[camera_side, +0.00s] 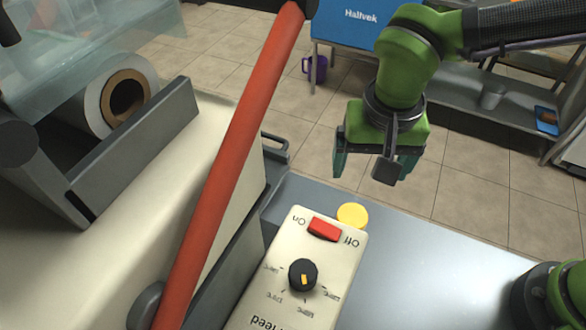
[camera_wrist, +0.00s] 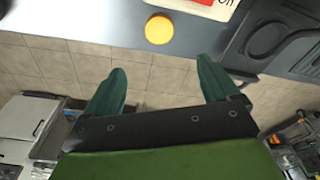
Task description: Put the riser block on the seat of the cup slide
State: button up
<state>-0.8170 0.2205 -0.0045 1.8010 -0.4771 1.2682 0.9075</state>
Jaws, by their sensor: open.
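My gripper (camera_side: 376,170) hangs in the upper right middle of the side view, with its teal fingers spread and nothing between them. In the wrist view the open fingers (camera_wrist: 160,72) point toward the counter edge. A yellow round piece (camera_side: 352,215) lies on the grey counter beside the control box, below and apart from my gripper. It also shows at the top of the wrist view (camera_wrist: 159,29). I cannot tell whether it is the riser block. I cannot make out the cup slide or its seat in either view.
A cream control box (camera_side: 292,255) with a red switch (camera_side: 324,229) and black dial (camera_side: 302,274) stands on the grey counter (camera_side: 410,265). A long red bar (camera_side: 232,150) crosses the side view diagonally. A white roll (camera_side: 93,105) is at left.

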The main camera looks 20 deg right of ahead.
jog(key=d+r+y, duration=0.1)
jog(key=d+r, duration=0.2)
jog(key=d, duration=0.3)
jog(key=d+r+t+y, duration=0.1)
jog(key=d+r, duration=0.2)
jog(key=d, duration=0.4)
jog(key=shift+t, duration=0.3)
jog(key=shift+o, duration=0.4)
jog(key=s+d+r+t, duration=0.1)
jog(key=s+d+t, duration=0.3)
jog(key=d, duration=0.6)
jog(key=shift+s+d+y, duration=0.3)
jog(key=shift+s, duration=0.2)
jog(key=shift+s+d, duration=0.1)
jog(key=shift+d, duration=0.1)
